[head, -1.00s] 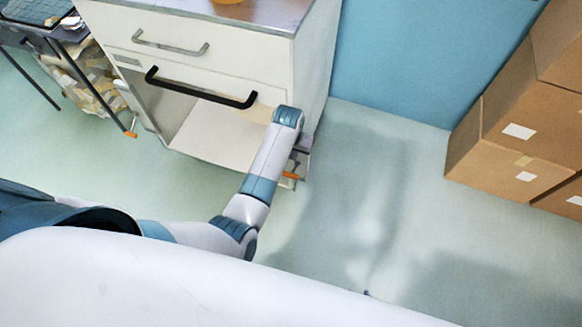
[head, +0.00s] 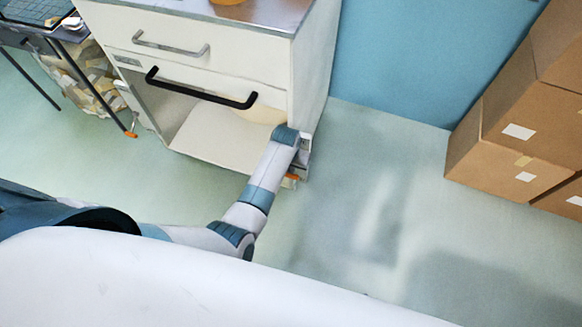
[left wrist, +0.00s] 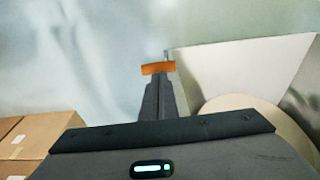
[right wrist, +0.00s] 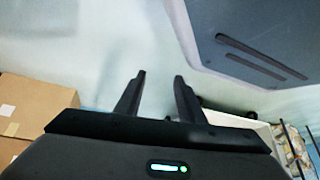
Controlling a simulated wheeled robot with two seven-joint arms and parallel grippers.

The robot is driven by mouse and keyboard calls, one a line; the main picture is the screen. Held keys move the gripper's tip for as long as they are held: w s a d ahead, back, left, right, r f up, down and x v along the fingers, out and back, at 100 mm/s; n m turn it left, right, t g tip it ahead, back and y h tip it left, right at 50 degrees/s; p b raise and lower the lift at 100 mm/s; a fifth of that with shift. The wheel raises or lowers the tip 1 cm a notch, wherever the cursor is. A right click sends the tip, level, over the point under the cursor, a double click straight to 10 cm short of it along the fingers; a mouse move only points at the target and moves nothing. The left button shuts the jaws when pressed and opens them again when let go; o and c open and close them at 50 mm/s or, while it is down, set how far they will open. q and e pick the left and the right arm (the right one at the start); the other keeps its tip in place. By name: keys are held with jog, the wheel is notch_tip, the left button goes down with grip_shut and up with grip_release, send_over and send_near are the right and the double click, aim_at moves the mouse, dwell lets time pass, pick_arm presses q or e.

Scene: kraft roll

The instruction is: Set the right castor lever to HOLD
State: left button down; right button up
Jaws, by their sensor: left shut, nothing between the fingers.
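The right castor lever is a small orange tab (head: 291,177) at the foot of the white cabinet's (head: 317,75) right front corner. My left arm partly covers it in the head view. The left wrist view shows the orange lever (left wrist: 158,68) right at the tips of my left gripper (left wrist: 159,78). Those fingers are shut with nothing between them; I cannot tell whether they touch the lever. Lettering such as HOLD is not readable. My right gripper (right wrist: 158,78) is open and empty in the right wrist view, away from the lever.
A second orange lever (head: 131,134) sits at the cabinet's left foot. A black handle (head: 200,90) crosses the front above an open compartment holding a pale round thing (head: 262,113). Cardboard boxes (head: 520,125) stand at right. The floor between is clear.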

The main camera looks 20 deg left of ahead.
aim_at(289, 177)
jog(key=shift+w+r, duration=0.1)
